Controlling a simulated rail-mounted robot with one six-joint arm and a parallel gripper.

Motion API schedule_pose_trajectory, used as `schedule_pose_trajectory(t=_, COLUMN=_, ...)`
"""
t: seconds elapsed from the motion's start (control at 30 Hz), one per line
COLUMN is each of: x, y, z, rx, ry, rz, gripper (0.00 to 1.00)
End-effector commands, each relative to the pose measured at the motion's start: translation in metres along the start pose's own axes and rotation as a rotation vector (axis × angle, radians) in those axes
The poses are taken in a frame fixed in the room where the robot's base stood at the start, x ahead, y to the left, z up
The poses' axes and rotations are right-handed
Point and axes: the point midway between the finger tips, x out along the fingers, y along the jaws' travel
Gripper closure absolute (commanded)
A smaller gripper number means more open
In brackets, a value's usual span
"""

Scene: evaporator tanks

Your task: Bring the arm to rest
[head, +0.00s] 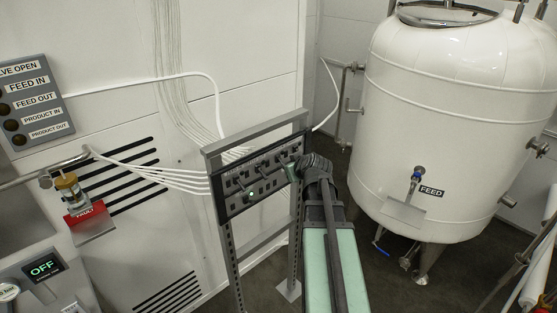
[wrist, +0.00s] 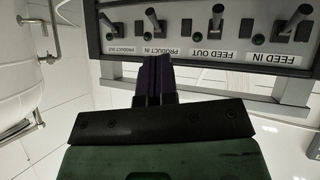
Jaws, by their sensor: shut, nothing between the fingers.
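My gripper (head: 293,172) is at the right part of the black switch panel (head: 236,206) in the head view, with my dark wrist behind it. In the wrist view my gripper (wrist: 155,66) is shut and empty. Its fingertips point at the panel edge by the upside-down PRODUCT IN label (wrist: 160,51); I cannot tell whether they touch the panel. Several toggle levers, such as the FEED OUT lever (wrist: 217,18), stand on the panel beyond the fingertips. My green arm link extends down toward the bottom of the head view.
A grey metal frame (head: 228,262) carries the panel. White cables (head: 160,174) run to it from the left. A white FEED tank (head: 450,130) stands to the right. At left are a label board (head: 36,100), a red FAULT tag (head: 85,213) and an OFF display (head: 43,268).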

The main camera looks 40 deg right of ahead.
Motion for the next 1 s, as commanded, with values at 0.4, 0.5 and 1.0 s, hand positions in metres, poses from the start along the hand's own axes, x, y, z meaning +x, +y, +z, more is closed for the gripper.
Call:
schedule_pose_trajectory(t=0.4, x=-0.026, y=-0.108, z=0.089, rx=0.309, ry=-0.529, rz=-0.175, gripper=1.0)
schedule_pose_trajectory(t=0.5, x=-0.047, y=-0.188, z=0.128, rx=0.281, ry=-0.786, rz=-0.179, gripper=1.0)
schedule_pose_trajectory(t=1.0, x=-0.084, y=-0.34, z=0.162, rx=-0.048, ry=-0.95, rz=-0.232, gripper=1.0)
